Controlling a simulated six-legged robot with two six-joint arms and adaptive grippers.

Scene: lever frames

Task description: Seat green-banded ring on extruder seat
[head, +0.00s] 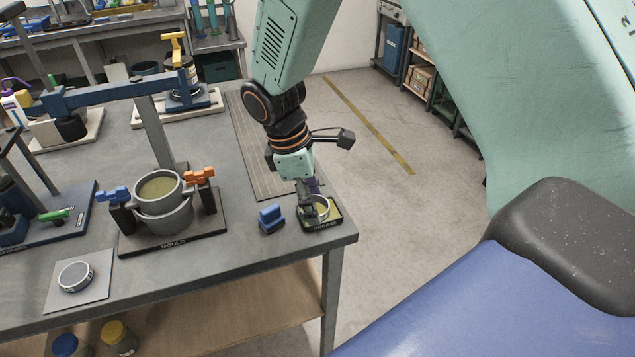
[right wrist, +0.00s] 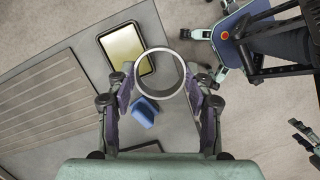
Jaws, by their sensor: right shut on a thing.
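My right gripper (head: 314,203) is at the front right corner of the bench. It is shut on a plain grey metal ring (right wrist: 160,73), which also shows in the head view (head: 322,207). The fingers hold the ring from two sides and its opening is clear. No green band can be made out on it. A dark-rimmed shallow tray with a yellowish inside (head: 334,221) lies just below the ring; it shows beyond the ring in the right wrist view (right wrist: 143,67). I cannot tell the gap between them. I cannot pick out the extruder seat for certain. My left gripper is not in view.
A blue block (head: 271,218) stands left of the tray. The mould stand (head: 171,245) holds a grey pot with orange and blue clamps. Another ring (head: 75,276) lies on a pale plate (head: 57,298). A blue-framed stand has a green lever (head: 53,215).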

